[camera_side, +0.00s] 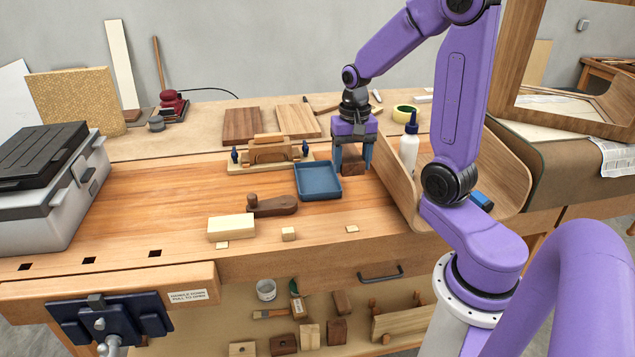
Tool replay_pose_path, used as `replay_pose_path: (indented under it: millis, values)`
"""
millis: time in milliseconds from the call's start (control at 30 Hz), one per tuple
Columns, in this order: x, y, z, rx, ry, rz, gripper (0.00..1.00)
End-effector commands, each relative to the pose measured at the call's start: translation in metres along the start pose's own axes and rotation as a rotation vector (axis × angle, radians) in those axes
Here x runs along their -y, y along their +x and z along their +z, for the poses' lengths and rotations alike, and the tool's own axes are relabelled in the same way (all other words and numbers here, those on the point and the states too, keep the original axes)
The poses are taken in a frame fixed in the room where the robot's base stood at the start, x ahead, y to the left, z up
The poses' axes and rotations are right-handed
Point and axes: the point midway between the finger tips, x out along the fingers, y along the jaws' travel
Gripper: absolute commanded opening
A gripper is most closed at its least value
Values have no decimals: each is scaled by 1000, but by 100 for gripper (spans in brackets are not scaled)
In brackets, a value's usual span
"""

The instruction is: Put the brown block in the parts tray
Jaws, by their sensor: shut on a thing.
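My gripper (353,160) points down just right of the parts tray and is shut on the brown block (352,168). The block shows between and below the blue fingers. I cannot tell whether its underside touches the bench or is slightly above it. The parts tray (333,195) is a shallow blue square tray lying on the bench, and its inside looks empty. The block is beside the tray's right back edge, outside it.
A clamping jig (272,150) with blue-black knobs stands behind and left of the tray. A white glue bottle (409,150) and a bent wood sheet (398,182) stand close on the right. A brown wooden tool (272,206) and a pale block (231,227) lie in front left.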

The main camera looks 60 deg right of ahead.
Motion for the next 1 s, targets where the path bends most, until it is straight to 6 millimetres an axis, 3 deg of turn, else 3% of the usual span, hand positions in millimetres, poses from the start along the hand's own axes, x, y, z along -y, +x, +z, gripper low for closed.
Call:
replay_pose_path:
  millis: [533, 800, 1000]
  values:
    - [33, 40, -80, 1, 1, 1, 28]
    - [45, 76, -107, 3, -1, 2, 28]
    - [50, 90, -119, 0, 0, 0, 28]
